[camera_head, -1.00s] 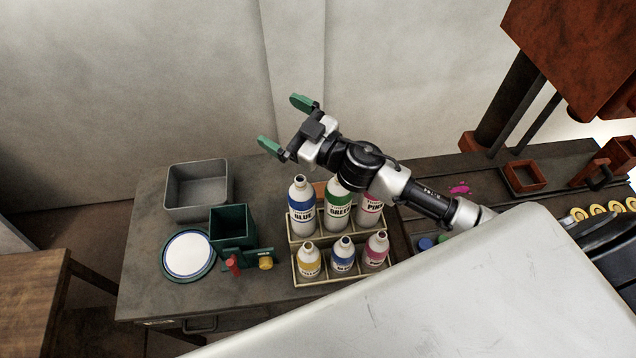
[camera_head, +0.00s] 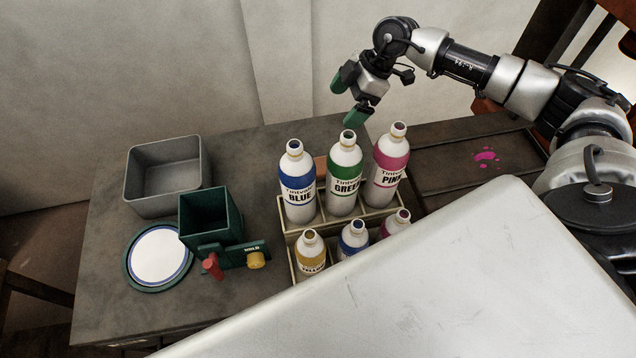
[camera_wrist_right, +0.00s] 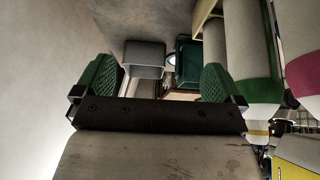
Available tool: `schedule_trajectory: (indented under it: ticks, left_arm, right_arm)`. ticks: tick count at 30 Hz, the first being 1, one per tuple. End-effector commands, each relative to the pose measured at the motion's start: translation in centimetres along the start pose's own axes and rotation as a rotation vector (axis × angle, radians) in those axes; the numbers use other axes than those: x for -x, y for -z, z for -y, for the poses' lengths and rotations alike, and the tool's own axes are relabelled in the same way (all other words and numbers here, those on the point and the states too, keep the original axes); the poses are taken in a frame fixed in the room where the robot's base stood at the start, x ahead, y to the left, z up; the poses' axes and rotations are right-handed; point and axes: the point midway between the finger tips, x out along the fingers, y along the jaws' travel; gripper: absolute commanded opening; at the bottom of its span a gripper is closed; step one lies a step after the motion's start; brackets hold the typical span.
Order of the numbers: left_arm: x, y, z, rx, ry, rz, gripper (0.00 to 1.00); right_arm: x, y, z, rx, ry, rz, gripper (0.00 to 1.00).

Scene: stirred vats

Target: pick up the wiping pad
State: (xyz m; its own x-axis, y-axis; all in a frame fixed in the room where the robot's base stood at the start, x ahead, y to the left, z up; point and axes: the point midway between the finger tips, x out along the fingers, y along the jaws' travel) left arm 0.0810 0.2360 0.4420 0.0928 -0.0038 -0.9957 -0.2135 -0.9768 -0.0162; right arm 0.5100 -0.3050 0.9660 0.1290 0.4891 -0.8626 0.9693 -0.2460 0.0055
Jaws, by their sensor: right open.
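I cannot make out a wiping pad for certain. A small reddish-brown piece (camera_head: 321,164) shows behind the blue and green bottles, mostly hidden by them; I cannot tell what it is. My right gripper (camera_head: 351,95) is open and empty, in the air above and behind the tall bottles, near the bench's back edge. In the right wrist view, its two green fingers (camera_wrist_right: 156,85) are wide apart with nothing between them. My left gripper is not in view.
Tall blue (camera_head: 297,184), green (camera_head: 343,176) and pink (camera_head: 390,167) bottles stand in a rack with smaller bottles in front. A grey bin (camera_head: 140,180), green box (camera_head: 205,225) and round white-topped disc (camera_head: 158,257) stand left. A pink spill (camera_head: 486,157) marks the dark surface at right.

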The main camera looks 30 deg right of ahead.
Motion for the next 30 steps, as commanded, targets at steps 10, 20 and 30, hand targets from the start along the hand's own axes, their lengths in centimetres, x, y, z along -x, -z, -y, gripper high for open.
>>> schedule_trajectory:
  ticks: [10,20,30]
  left_arm:
    - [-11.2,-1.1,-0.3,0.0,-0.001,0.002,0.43]
    - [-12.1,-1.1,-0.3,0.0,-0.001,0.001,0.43]
    - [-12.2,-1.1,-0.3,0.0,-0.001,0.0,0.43]
  right_arm:
    - [-9.5,-5.9,0.0,-0.006,0.0,0.009,0.99]
    - [-11.6,-6.4,0.0,-0.007,0.002,0.009,0.99]
    - [-16.1,-6.4,0.1,-0.006,0.001,0.009,0.99]
